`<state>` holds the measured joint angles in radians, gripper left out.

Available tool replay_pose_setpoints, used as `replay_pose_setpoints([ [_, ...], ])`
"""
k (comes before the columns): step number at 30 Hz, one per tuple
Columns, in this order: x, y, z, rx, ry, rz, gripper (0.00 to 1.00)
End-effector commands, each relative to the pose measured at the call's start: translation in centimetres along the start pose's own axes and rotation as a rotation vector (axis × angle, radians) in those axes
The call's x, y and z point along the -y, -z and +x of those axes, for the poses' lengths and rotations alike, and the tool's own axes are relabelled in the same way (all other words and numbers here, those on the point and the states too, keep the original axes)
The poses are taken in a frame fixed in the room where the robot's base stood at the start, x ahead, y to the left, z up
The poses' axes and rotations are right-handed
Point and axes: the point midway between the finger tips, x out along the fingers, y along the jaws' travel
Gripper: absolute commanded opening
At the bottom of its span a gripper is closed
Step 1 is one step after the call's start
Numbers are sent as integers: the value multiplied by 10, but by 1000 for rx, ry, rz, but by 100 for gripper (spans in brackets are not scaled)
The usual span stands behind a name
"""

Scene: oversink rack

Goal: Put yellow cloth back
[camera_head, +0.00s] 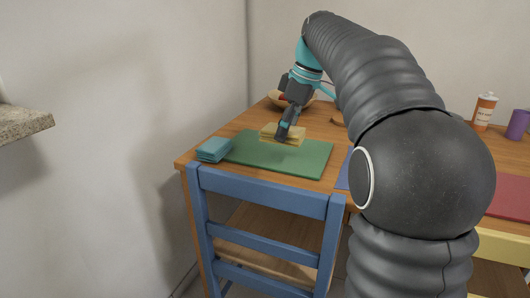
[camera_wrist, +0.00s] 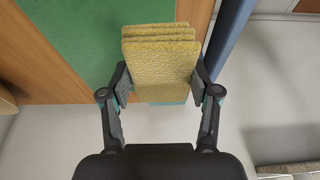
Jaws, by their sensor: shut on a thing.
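The yellow cloth (camera_head: 270,133) is a folded, layered block at the far part of the green mat in the head view. My gripper (camera_head: 284,136) points down at it and is shut on it. In the wrist view the yellow cloth (camera_wrist: 158,60) fills the space between the two fingers of my gripper (camera_wrist: 161,80), which press its left and right sides. The gap between the cloth and the mat is hard to judge.
A blue chair (camera_head: 262,193) stands at the front edge. A bowl (camera_head: 275,98) is behind my gripper; an orange-and-white bottle (camera_head: 484,111) and purple cup (camera_head: 518,124) stand right.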

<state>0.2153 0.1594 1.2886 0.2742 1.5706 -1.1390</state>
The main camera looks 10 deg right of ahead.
Motion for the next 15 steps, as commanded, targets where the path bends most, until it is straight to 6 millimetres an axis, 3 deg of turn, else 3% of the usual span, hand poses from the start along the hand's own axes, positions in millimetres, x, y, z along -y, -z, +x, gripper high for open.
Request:
replay_pose_setpoints([
  [6, 4, 31, 34, 0, 2, -4, 34],
  [15, 5, 39, 51, 0, 0, -1, 34],
])
